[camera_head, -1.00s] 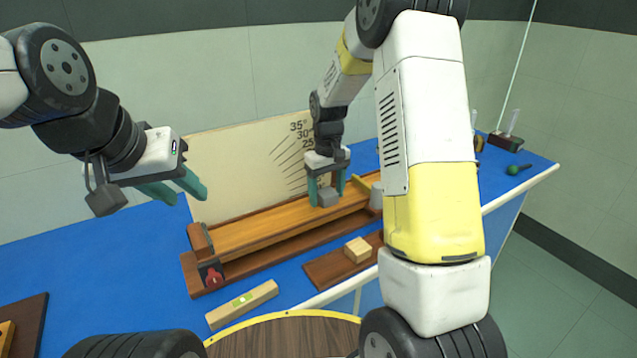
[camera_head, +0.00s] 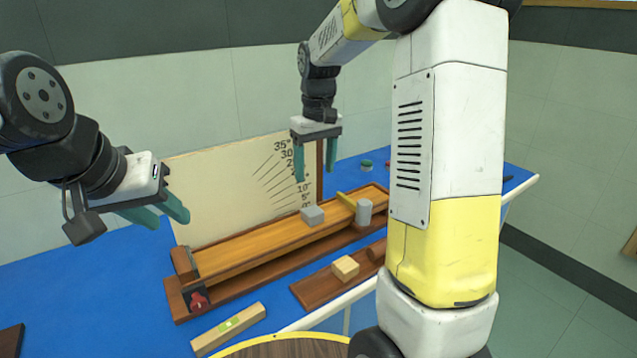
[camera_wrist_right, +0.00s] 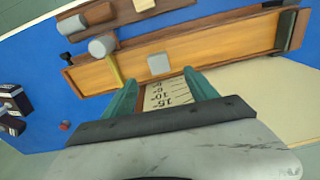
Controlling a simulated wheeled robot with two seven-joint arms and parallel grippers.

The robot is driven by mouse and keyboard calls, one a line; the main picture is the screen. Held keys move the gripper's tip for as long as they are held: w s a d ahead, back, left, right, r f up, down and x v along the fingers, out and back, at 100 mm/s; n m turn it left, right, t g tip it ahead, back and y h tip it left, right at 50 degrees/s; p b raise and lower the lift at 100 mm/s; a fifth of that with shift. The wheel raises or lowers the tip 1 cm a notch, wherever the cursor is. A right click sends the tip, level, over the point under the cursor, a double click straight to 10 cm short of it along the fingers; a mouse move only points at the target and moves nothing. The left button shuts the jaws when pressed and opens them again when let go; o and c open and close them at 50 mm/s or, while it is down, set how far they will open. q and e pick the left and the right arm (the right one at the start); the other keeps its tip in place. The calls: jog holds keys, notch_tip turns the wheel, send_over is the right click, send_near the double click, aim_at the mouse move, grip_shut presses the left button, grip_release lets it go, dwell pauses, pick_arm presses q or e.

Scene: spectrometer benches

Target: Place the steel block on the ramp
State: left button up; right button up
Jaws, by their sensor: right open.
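The steel block (camera_head: 312,215) is a small grey cube resting on the wooden ramp (camera_head: 245,248), towards its right end. It also shows on the ramp in the right wrist view (camera_wrist_right: 159,64). My right gripper (camera_head: 315,172) is open and empty above and behind the block, apart from it. In the right wrist view the open fingers (camera_wrist_right: 160,95) point towards the ramp with the block beyond them. My left gripper (camera_head: 165,215) is at the left, away from the ramp, with its fingers apart and nothing between them.
A grey cylinder (camera_head: 364,212) stands beside the ramp's right end near a yellow strip (camera_head: 346,201). A wooden block (camera_head: 345,268) lies on a dark board in front. A spirit level (camera_head: 228,330) lies at the front left. The angle board (camera_head: 225,190) stands behind the ramp.

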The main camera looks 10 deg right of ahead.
jog(key=s+r+m+t+y, duration=0.1)
jog(key=s+r+t, duration=0.1)
jog(key=s, duration=0.9)
jog(key=s+r+m+t+y, duration=0.1)
jog(key=s+r+m+t, duration=0.1)
jog(key=s, duration=1)
notch_tip(320, 180, up, 2)
jog(key=shift+s+d+r+t, duration=0.2)
jog(key=shift+d+t, duration=0.15)
jog(key=shift+t, duration=0.45)
